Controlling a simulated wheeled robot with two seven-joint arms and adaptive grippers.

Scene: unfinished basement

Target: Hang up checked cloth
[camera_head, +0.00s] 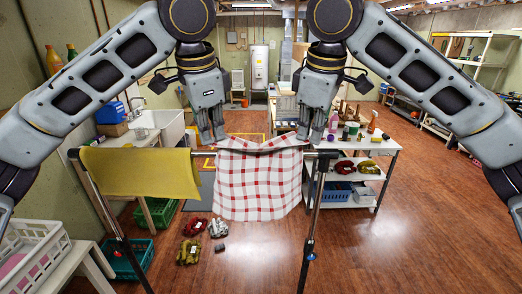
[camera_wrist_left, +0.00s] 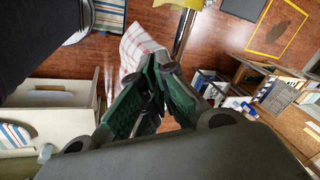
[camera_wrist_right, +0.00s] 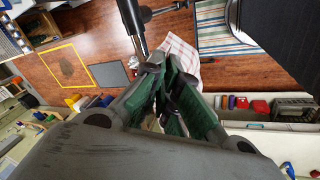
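My left gripper (camera_head: 212,138) is at the upper left corner and my right gripper (camera_head: 304,135) at the upper right corner. Both look shut on the cloth, their fingertips close together in the wrist views. The cloth also shows past the fingers in the left wrist view (camera_wrist_left: 142,45) and right wrist view (camera_wrist_right: 181,50). The part behind the bar is hidden.
A yellow cloth (camera_head: 140,174) hangs on the bar's left part. A white cart (camera_head: 372,143) with bottles and rolled items stands right, a white crate (camera_head: 30,255) lower left. Gloves (camera_head: 190,250) lie on the floor under the rack. Floor at right is clear.

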